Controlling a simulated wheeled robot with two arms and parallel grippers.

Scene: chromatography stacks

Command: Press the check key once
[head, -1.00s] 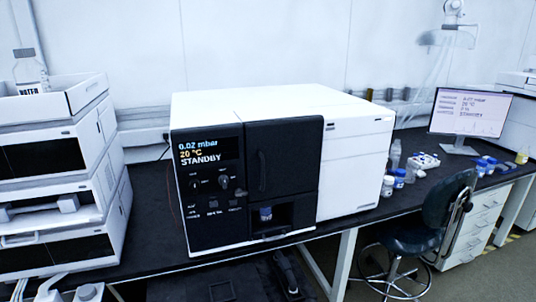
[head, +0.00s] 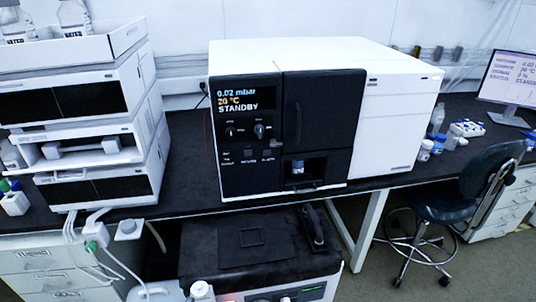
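The white instrument (head: 403,110) with a black front stands on the dark bench. Its display (head: 247,99) reads 0.02 mbar, 20 °C and STANDBY. Below the display are two knobs, a left one (head: 230,132) and a right one (head: 259,130). Under them is a row of small controls with tiny labels, including a small square key (head: 248,153). The labels are too small to tell which one is the check key. A small vial with a blue cap (head: 298,167) stands in the open recess at the lower right of the black front. Neither of my grippers is in view.
A stack of white modules (head: 85,135) stands left of the instrument. A low box with a dark top (head: 200,240) is below the bench front. A dark stool (head: 470,195) stands at the right. The bench strip before the instrument is clear.

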